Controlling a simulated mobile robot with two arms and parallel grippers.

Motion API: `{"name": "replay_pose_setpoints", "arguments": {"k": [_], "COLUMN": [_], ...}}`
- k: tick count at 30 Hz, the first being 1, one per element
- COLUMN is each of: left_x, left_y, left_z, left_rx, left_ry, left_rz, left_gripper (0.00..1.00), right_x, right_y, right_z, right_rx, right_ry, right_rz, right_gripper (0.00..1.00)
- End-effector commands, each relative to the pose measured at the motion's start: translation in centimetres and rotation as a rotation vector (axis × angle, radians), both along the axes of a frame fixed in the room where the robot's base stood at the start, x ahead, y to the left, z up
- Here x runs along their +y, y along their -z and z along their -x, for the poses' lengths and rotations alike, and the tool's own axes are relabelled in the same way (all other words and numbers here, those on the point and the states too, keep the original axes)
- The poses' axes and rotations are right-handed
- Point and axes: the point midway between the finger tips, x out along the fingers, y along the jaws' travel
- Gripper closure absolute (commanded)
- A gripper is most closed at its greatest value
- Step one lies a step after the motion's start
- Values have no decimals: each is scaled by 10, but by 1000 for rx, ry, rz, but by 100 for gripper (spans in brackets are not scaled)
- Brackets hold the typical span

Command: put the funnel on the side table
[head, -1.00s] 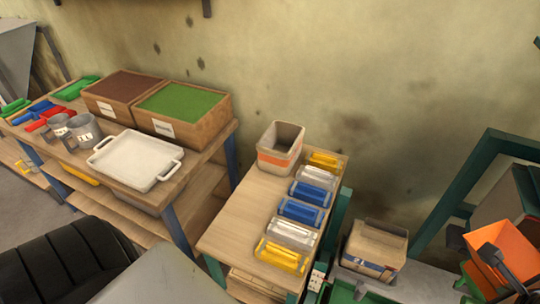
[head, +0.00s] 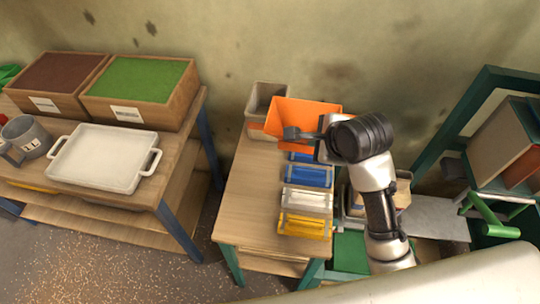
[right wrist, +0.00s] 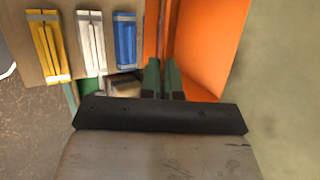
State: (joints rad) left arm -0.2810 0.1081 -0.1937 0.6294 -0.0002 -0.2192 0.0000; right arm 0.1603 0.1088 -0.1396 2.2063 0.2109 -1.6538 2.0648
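The orange funnel (head: 300,115) is in my right gripper (head: 305,134), over the far part of the side table (head: 243,205). It hides part of the grey bin and the far trays. Whether its underside touches anything is hidden. In the right wrist view, the two fingers of the right gripper (right wrist: 163,78) close on the wall of the funnel (right wrist: 210,45). My left gripper is not in view.
A grey bin with an orange band (head: 262,100) stands at the table's back. Blue, white and yellow trays (head: 305,200) line its right side. The left part of the tabletop is bare. A cardboard box (head: 402,192) stands right of the table, partly behind my arm.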

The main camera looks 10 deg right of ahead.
Motion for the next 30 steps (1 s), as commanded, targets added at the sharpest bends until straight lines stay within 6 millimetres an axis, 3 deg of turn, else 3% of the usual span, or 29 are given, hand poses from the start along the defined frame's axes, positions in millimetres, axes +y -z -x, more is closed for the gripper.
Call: {"name": "replay_pose_setpoints", "arguments": {"k": [3,6,10,14,21,30], "left_x": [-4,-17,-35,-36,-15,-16], "left_y": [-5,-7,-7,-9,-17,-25], "left_z": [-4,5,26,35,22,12], "left_rx": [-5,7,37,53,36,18], "left_ry": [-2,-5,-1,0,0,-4], "left_rz": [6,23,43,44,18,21], "left_gripper": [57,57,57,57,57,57], "right_x": [4,7,8,17,68,118], "right_y": [23,39,52,62,91,124], "right_z": [5,13,22,25,17,9], "right_rx": [10,11,7,6,6,3], "right_ry": [-194,-314,-402,-432,-433,-431], "right_rz": [15,10,4,-4,-6,-2], "right_gripper": [100,100,100,100,100,100]}}
